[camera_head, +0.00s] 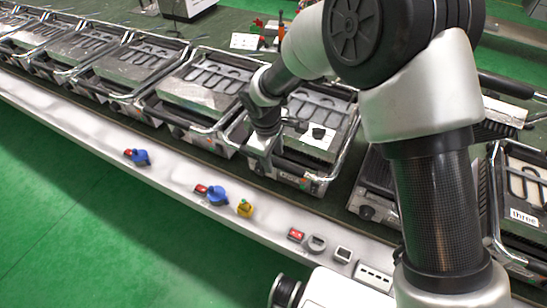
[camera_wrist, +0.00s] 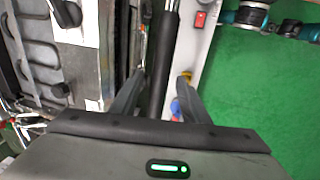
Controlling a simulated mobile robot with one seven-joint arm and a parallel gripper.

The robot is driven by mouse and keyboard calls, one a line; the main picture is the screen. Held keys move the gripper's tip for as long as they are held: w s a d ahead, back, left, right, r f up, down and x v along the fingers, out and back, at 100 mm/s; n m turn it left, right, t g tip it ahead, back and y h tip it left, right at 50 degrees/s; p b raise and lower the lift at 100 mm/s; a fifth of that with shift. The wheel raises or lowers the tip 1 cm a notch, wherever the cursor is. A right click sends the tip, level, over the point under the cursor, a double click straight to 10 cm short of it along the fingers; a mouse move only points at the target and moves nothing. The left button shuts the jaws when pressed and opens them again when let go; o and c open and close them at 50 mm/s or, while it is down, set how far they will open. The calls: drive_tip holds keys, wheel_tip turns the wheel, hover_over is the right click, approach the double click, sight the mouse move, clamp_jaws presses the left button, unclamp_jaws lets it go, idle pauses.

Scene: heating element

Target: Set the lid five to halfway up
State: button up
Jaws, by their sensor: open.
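A row of heating units runs along the bench. The unit under my gripper (camera_head: 262,148) has a grey frame, a looped heating element and a white plate (camera_head: 310,140) with a black knob; no number on it is readable, so I cannot confirm it is lid five. In the wrist view, my gripper (camera_wrist: 161,76) has its two fingers apart, one on each side of a dark bar (camera_wrist: 163,50). The bar looks like the lid handle; whether the fingers touch it is unclear. The unit's element and plate (camera_wrist: 75,22) show at left. My arm hides part of the unit.
A unit labelled "three" (camera_head: 523,217) stands at far right. Green floor (camera_head: 60,190) lies open in front. More units extend left.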

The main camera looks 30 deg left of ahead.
drive_tip(key=shift+f, duration=0.4)
drive_tip(key=shift+c, duration=0.5)
